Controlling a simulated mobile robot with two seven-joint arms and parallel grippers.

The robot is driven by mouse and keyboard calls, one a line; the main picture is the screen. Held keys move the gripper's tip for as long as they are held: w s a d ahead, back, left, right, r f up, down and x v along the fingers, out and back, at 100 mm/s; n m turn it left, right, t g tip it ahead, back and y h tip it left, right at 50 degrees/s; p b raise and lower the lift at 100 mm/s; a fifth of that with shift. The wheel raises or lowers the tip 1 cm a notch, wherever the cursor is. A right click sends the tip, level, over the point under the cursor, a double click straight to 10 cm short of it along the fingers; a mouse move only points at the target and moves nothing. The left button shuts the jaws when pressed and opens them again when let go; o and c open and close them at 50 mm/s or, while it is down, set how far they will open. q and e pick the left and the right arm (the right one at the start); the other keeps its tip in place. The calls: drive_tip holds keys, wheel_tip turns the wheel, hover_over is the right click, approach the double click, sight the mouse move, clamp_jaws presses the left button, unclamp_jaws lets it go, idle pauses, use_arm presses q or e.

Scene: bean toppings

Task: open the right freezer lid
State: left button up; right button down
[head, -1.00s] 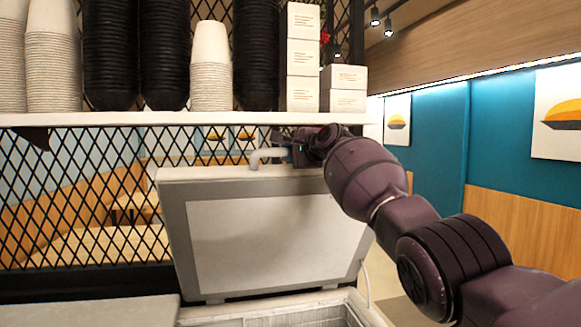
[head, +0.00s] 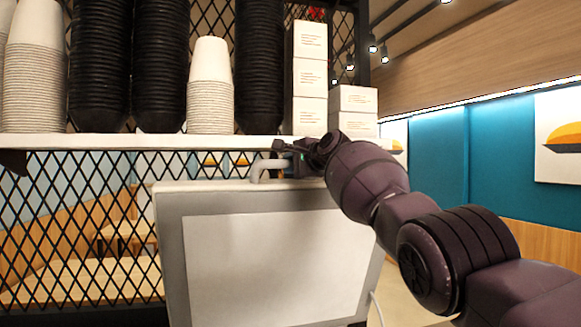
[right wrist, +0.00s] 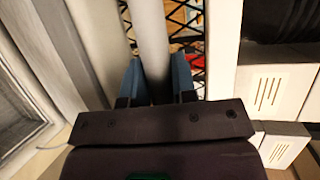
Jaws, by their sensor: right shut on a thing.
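The right freezer lid (head: 172,255) stands raised and steeply upright in the head view, its pale inner panel (head: 275,265) facing me. A grey bent handle (head: 262,168) sticks up at its top edge. My right gripper (head: 293,160) is shut on this handle, with the arm reaching in from the right. In the right wrist view the handle bar (right wrist: 152,40) runs between the two blue fingers of my right gripper (right wrist: 158,80). The freezer opening is out of the head view. My left gripper is not in view.
Just above and behind the lid is a white shelf (head: 130,147) with black bowl stacks (head: 160,65), white cup stacks (head: 210,95) and white boxes (head: 308,80). A black wire mesh (head: 80,225) stands behind. The right wrist view shows the boxes close by.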

drive_tip(key=shift+f, duration=0.15)
drive_tip(key=c, duration=0.9)
unclamp_jaws()
drive_tip(key=shift+c, duration=0.2)
drive_tip(key=shift+s+d+r+p, duration=0.1)
drive_tip(key=shift+r+p, duration=0.25)
drive_tip(key=shift+p, duration=0.1)
drive_tip(key=p+v, duration=0.3)
drive_tip(key=v, duration=0.7)
drive_tip(key=shift+s, duration=0.2)
